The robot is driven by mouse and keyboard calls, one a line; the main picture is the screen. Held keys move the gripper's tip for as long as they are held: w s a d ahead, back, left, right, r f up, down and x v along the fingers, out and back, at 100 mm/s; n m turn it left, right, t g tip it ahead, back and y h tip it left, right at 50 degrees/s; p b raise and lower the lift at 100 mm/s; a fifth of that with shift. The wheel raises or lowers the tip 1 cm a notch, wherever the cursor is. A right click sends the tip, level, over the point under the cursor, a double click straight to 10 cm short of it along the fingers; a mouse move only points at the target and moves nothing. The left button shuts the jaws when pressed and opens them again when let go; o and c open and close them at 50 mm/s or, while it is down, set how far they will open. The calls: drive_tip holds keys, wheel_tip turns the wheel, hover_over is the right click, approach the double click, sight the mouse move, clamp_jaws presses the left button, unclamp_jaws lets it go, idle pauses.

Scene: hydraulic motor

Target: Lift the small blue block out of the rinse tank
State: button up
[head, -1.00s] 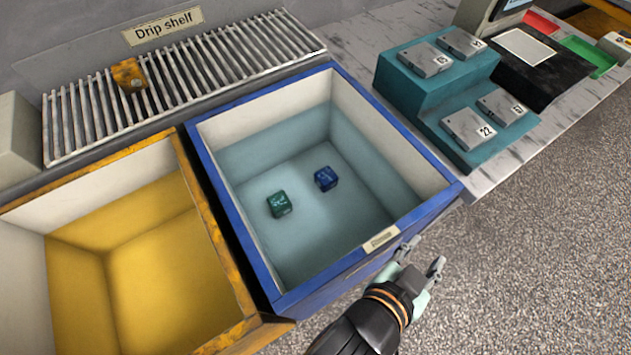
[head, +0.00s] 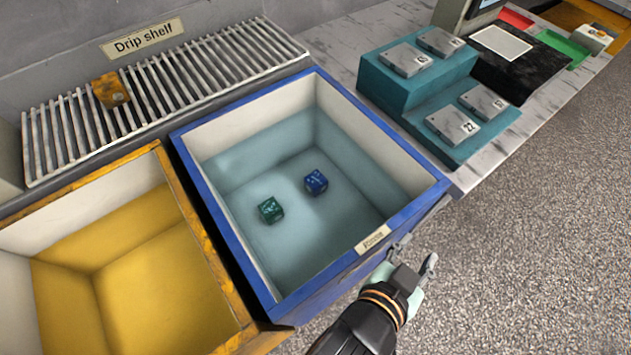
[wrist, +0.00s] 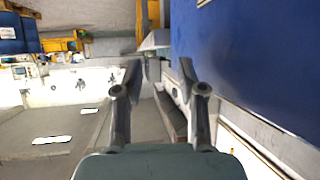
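The small blue block (head: 316,181) lies on the floor of the blue-rimmed rinse tank (head: 217,220), under clear bluish liquid. A green block (head: 271,209) lies to its left in the same tank, apart from it. My gripper (head: 416,254) is outside the tank, just beyond its front right side near the label. Its fingers are spread and nothing is between them. In the wrist view my gripper (wrist: 158,80) also shows open and empty, with a blue wall (wrist: 245,60) to its right. The blocks are not in the wrist view.
A yellow tank (head: 150,290) adjoins at left. Behind is a slatted drip shelf (head: 190,85) with an orange-brown block (head: 111,90). A teal stepped stand (head: 395,92) with several numbered grey blocks stands at right on the marble counter. The tank rim is raised all round.

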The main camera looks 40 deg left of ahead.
drive_tip(key=o, duration=0.9)
drive_tip(key=shift+d, duration=0.1)
